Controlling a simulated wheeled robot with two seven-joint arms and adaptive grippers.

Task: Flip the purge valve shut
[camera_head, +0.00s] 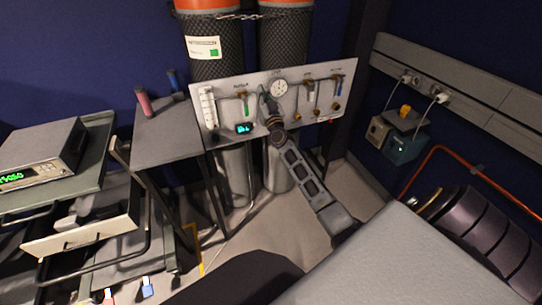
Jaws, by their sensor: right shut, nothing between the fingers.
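A pale gas panel (225,90) stands at the back, carrying a gauge and several small valves. A valve with a green lever (246,108) sits on its left half under a small label too blurred to read, so I cannot be sure it is the purge valve. The lever points down. My right gripper (265,98) is shut and empty in front of the panel, just right of the green lever and below the round gauge (278,88). I cannot tell whether it touches the panel. My arm hides part of the panel's lower edge. My left gripper is not in view.
A flowmeter (208,107) and a small lit display (244,128) are on the panel. Chained gas cylinders (284,40) stand behind it. A small table (168,135) with a pink and a blue object is to the left. A wall rail (455,85) runs at right.

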